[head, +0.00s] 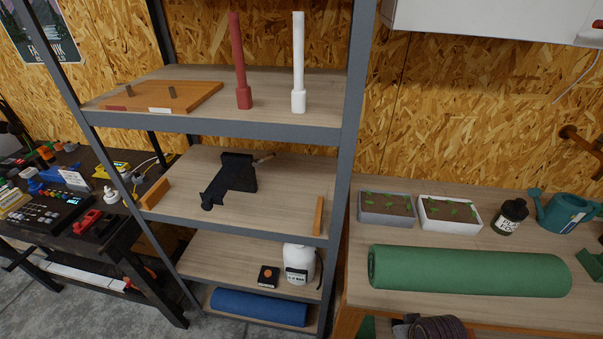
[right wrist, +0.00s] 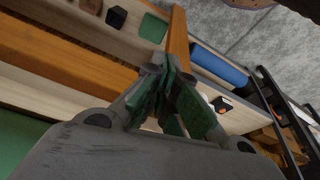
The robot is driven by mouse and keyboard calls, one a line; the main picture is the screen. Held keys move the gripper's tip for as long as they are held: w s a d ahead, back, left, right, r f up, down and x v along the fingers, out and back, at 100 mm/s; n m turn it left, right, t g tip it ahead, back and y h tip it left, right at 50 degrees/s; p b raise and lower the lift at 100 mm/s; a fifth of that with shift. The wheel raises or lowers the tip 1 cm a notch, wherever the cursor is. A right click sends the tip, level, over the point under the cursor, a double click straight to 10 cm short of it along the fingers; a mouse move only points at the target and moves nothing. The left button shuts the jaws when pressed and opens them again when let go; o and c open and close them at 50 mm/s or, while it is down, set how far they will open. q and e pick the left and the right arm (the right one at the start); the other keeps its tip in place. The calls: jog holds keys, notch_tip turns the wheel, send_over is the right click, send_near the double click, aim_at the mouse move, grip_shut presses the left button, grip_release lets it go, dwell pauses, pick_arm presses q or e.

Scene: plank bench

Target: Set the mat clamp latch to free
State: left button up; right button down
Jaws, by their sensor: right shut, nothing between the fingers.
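No part in view is clearly readable as the mat clamp latch. A black device (head: 232,178) with an upright block and a low arm ending in a rounded end lies on the middle shelf; I cannot tell whether it is the clamp. A rolled green mat (head: 470,271) lies on the right bench, and a rolled blue mat (head: 259,307) lies on the lowest shelf; the blue one also shows in the right wrist view (right wrist: 218,66). My right gripper (right wrist: 170,82), with green finger pads, is shut and empty. My left gripper is not in view.
The grey-framed shelf (head: 345,150) holds a red stick (head: 239,60), a white stick (head: 298,60) and an orange board (head: 165,97). Two planters (head: 386,211), a black pot (head: 509,216) and a teal watering can (head: 565,212) stand behind the green mat. A cluttered dark table is at left.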

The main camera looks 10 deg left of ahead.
jog(key=w+v, duration=0.1)
jog(key=v, duration=0.5)
jog(key=w+a+r+t+y, duration=0.2)
jog(key=w+a+r+y, duration=0.1)
jog(key=a, duration=0.4)
jog(key=w+a+r+t+y, duration=0.1)
jog(key=w+a+r+y, duration=0.15)
jog(key=a, duration=0.35)
jog(key=w+a+r+t+y, duration=0.2)
jog(key=w+a+r, duration=0.1)
jog(key=a, duration=0.4)
jog(key=a+r+m+t+y, duration=0.1)
jog(key=a+r+m+t, duration=0.5)
jog(key=r+m, duration=0.2)
jog(key=a+r+m+t+y, duration=0.2)
jog(key=a+r+m+t, duration=0.3)
jog(key=r+m, duration=0.4)
jog(key=shift+a+r+m+t, duration=0.25)
jog(key=shift+a+m+t, duration=0.2)
jog(key=shift+m, duration=1.55)
jog(key=shift+w+f+m, duration=0.1)
jog(key=shift+m, duration=0.2)
